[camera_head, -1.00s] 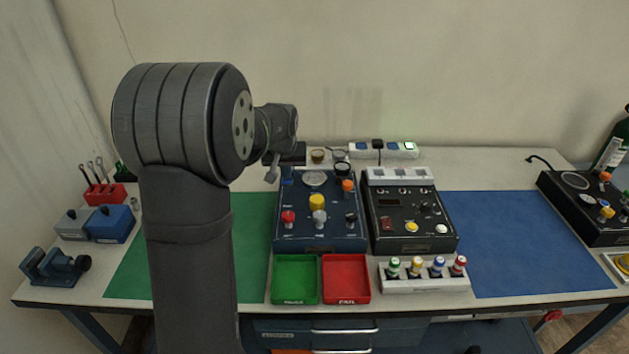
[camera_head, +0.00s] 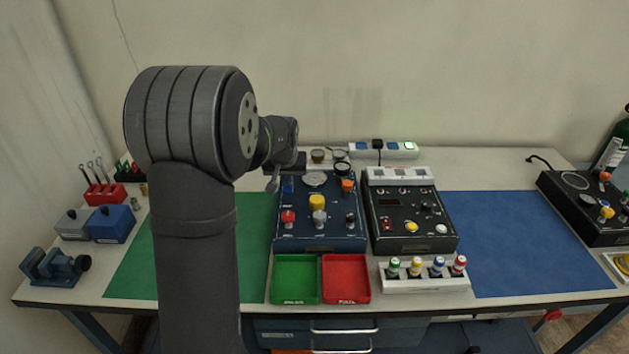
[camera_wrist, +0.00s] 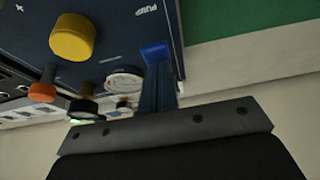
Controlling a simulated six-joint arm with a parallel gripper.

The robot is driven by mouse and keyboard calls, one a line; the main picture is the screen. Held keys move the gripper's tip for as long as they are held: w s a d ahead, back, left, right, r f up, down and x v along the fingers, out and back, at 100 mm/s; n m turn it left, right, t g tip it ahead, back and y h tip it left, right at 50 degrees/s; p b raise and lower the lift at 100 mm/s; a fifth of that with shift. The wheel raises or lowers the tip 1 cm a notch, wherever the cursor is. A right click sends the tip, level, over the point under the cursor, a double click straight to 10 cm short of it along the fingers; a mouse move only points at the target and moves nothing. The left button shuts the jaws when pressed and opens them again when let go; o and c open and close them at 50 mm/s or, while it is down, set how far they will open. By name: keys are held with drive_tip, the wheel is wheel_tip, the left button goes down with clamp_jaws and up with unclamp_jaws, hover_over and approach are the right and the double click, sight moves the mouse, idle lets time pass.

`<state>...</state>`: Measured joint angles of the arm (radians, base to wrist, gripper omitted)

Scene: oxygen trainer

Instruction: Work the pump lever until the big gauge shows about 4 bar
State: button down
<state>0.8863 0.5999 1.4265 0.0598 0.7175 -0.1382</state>
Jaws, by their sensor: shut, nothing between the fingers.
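The blue pump trainer panel (camera_head: 335,240) stands mid-table with the big round gauge (camera_head: 315,179) at its back; its reading is too small to tell. The gauge also shows, tilted, in the wrist view (camera_wrist: 124,82). A blue lever end (camera_wrist: 154,51) is at the panel's edge near the PUMP lettering; in the head view a blue part (camera_head: 288,185) shows at the panel's back left. My gripper (camera_wrist: 163,88) is shut and empty, close to the lever end. Whether they touch cannot be told. In the head view my arm partly hides the area beside the panel.
The panel carries a yellow knob (camera_head: 316,202), a red knob (camera_head: 288,216) and an orange knob (camera_head: 347,185). A black control box (camera_head: 410,243) stands close on its right. Green (camera_head: 295,280) and red (camera_head: 346,280) trays lie in front. The blue mat (camera_head: 530,240) is clear.

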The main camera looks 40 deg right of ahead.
drive_tip(key=shift+f, duration=0.4)
drive_tip(key=shift+r, duration=1.85)
drive_tip(key=shift+f, duration=0.1)
